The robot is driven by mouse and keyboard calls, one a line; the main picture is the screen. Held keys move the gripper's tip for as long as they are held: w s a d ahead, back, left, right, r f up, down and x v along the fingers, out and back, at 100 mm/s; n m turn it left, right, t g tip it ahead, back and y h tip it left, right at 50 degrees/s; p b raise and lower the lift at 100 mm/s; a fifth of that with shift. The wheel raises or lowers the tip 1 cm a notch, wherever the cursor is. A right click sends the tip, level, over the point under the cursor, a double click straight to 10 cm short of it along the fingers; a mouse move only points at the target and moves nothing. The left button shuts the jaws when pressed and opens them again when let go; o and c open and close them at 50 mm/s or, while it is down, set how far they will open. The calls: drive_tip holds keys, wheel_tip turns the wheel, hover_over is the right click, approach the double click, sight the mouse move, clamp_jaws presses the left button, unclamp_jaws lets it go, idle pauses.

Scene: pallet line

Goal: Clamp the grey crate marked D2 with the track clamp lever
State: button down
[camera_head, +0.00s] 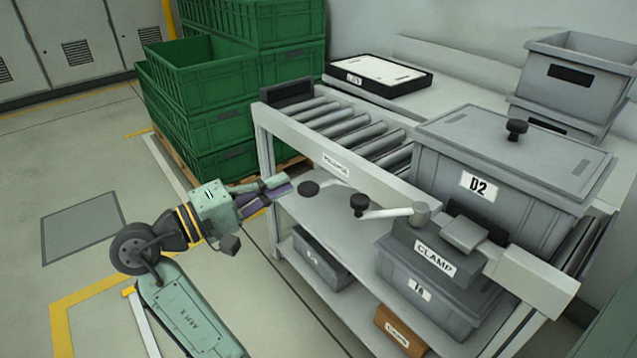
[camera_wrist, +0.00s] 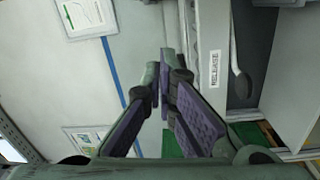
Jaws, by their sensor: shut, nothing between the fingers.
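The grey crate marked D2 (camera_head: 452,192) stands lidded on the roller conveyor at the right in the head view. In front of it is the grey CLAMP housing (camera_head: 405,248) with a pad on top near the crate's front. The clamp lever (camera_head: 388,213) is a pale bar from a round pivot, pointing left to a black knob (camera_head: 359,205). My gripper (camera_head: 288,187) is shut and empty, left of the lever and apart from it. Its purple-lined fingers (camera_wrist: 161,78) show close together in the wrist view. Whether the pad touches the crate is unclear.
A second black knob (camera_head: 308,188) sits between my gripper and the lever, near the RELEASE label (camera_head: 336,166). Green crates (camera_head: 215,90) are stacked at the back left. Grey bins (camera_head: 568,78) stand at the back right. Open floor lies left.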

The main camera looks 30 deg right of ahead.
drive_tip(key=s+d+g+p, duration=0.1)
drive_tip(key=s+d+p, duration=0.1)
drive_tip(key=s+d, duration=0.4)
drive_tip(key=shift+d+f+m, duration=0.3)
drive_tip(key=shift+d, duration=1.4)
drive_tip(key=shift+s+d, duration=0.1)
drive_tip(key=shift+s, duration=0.05)
